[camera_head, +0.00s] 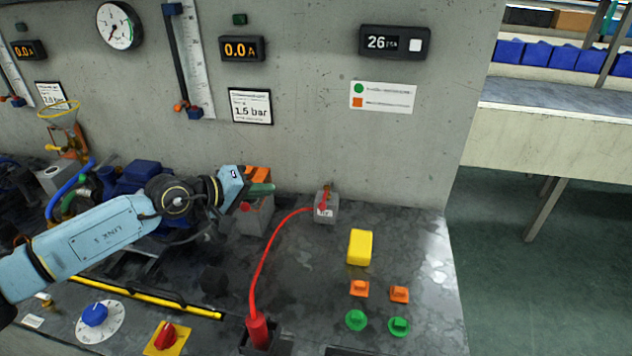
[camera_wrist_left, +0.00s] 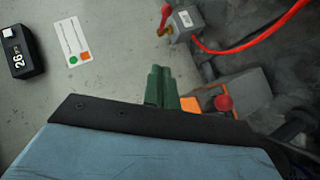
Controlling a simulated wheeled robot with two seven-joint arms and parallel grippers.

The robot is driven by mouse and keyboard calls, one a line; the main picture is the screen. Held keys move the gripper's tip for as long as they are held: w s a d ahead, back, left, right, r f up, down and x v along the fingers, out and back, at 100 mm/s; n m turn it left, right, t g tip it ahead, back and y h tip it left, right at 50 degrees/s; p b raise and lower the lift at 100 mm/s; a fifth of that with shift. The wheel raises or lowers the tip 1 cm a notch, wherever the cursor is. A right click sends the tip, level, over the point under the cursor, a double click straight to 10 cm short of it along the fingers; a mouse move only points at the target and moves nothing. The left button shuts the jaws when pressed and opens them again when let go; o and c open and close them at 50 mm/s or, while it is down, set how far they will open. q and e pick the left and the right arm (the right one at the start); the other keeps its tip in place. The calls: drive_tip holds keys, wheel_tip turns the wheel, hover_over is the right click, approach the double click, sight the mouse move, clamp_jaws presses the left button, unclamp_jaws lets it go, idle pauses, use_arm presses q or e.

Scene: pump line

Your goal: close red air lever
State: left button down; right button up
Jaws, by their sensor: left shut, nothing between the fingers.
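A small grey block (camera_head: 326,211) with a red lever (camera_head: 326,195) stands on the dark bench close to the concrete wall. A red hose joins the block. In the head view the lever looks roughly upright. In the left wrist view the block (camera_wrist_left: 187,24) and the red lever (camera_wrist_left: 165,17) are beyond my fingertips, near the top. My left gripper (camera_head: 262,189) is shut and empty, left of the lever and apart from it. Its green fingers (camera_wrist_left: 158,84) also show together in the wrist view. My right gripper is in neither view.
A second grey block (camera_head: 256,218) with a red knob (camera_wrist_left: 223,102) lies close under my left gripper. The red hose (camera_head: 258,270) curves to a red plug. A yellow block (camera_head: 360,247) and orange and green pieces lie right. The wall stands behind.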

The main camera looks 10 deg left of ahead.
use_arm(q)
approach(325, 197)
drive_tip(key=a+x, duration=0.1)
drive_tip(key=x, duration=0.5)
drive_tip(key=shift+w, duration=0.4)
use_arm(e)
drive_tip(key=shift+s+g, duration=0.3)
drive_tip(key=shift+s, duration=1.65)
